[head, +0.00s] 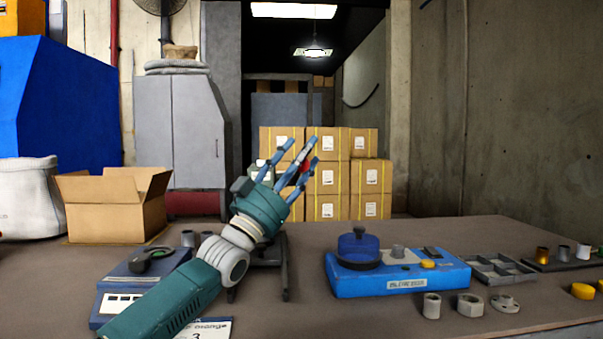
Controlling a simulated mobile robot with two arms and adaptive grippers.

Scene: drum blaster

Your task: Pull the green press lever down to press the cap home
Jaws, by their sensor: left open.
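My left gripper (300,152), teal with blue fingers, is raised over the table in the middle of the head view. Its fingers point up and away, spread open. A small red patch shows between the fingers; I cannot tell what it belongs to. A dark stand (285,270) is behind my left wrist and mostly hidden by it. I cannot make out a green press lever or the cap there. A dark handle-like part with a green spot (158,253) lies on a blue-grey device (110,302) at the left. My right gripper is out of view.
A blue box (400,283) with a blue round knob (359,246) and yellow button stands right of centre. Small metal parts, a grey divided tray (488,268) and yellow pieces lie further right. An open carton (115,218) stands at the back left. Table between stand and blue box is clear.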

